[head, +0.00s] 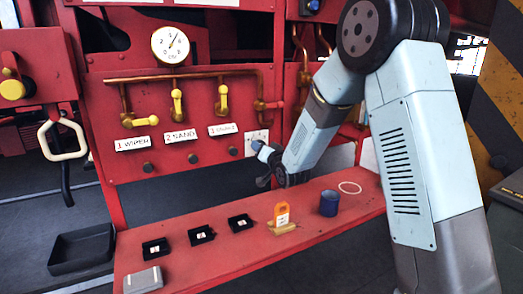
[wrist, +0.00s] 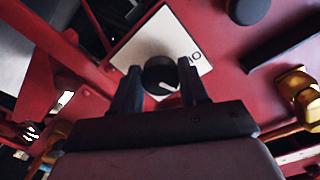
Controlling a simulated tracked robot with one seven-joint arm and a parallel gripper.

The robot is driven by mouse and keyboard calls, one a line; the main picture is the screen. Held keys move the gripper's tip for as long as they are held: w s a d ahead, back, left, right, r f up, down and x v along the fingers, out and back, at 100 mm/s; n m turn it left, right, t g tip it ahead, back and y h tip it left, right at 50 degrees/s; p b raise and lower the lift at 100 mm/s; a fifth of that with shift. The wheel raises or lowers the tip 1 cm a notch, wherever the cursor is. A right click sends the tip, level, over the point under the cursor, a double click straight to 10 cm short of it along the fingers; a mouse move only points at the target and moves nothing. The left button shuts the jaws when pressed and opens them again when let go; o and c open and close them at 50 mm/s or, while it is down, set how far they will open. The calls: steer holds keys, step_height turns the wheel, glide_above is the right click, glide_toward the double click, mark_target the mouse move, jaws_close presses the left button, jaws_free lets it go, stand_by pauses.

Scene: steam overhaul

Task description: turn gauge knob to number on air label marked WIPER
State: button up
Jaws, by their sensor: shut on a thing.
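The gauge knob (wrist: 160,72) is dark and round with a white pointer line, mounted on a white plate (wrist: 168,32). In the wrist view my gripper (wrist: 162,84) is shut on the knob, one finger on each side. Part of a marking shows on the plate at the knob's right; the rest is hidden. In the head view my gripper (head: 262,152) is at the white plate (head: 262,134) on the red panel. The WIPER label (head: 132,144) is the leftmost of three white labels; its small number is hard to read. The round gauge (head: 170,44) above has a thin needle pointing up and slightly right.
Copper pipes with yellow valve handles (head: 177,103) run above the labels. A black bin (head: 82,250) lies at left.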

steer(key=shift+d, duration=0.1)
steer(key=o, duration=1.1)
steer(key=shift+c, duration=0.2)
steer(key=shift+s, duration=0.1)
steer(key=v, duration=1.3)
steer(key=shift+s, duration=0.25)
steer(key=shift+d, duration=0.15)
